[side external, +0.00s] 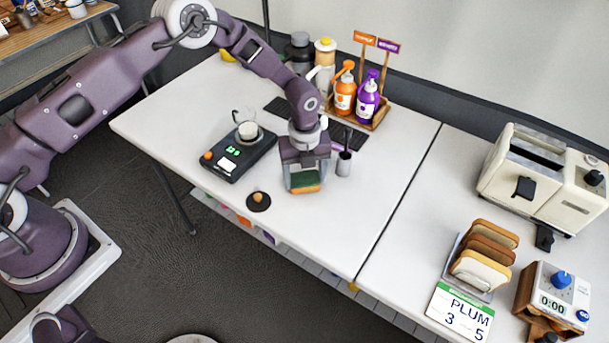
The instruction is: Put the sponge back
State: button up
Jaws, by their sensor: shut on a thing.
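My gripper (304,174) points down over the white table, right of the black scale. It is shut on the sponge (305,189), a small block with a green upper part and an orange-yellow lower edge. The sponge is between the fingers, low over the table; I cannot tell whether it touches the surface. The fingers hide part of it.
A black scale (239,155) with a glass jug (247,130) stands to the left. A small grey cup (344,163) is close on the right. A black disc (258,202) lies in front. A wooden caddy (378,121) with orange and purple bottles stands behind.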

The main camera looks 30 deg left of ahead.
jog(key=o, duration=1.3)
jog(key=shift+f, duration=0.1)
notch_tip(320, 180, up, 13)
notch_tip(320, 180, up, 14)
jog(key=f+n+t, duration=0.1)
jog(key=n, duration=0.5)
send_over(304, 178)
jog(key=s+a, duration=0.4)
jog(key=s, duration=0.1)
jog(key=s+a+r+n+t, duration=0.2)
jog(key=s+a+r+n, duration=0.2)
jog(key=s+r+n, duration=0.45)
jog(key=s+n, duration=0.4)
jog(key=s, duration=0.2)
jog(key=s+a+r+n+t, duration=0.1)
jog(key=s+n, duration=0.3)
jog(key=s, duration=0.2)
jog(key=s+a+r+n+t, duration=0.1)
jog(key=s+n, duration=0.3)
jog(key=s, duration=0.2)
jog(key=shift+s+a+r+n, duration=0.1)
jog(key=shift+r+n, duration=0.1)
jog(key=shift+n, duration=0.05)
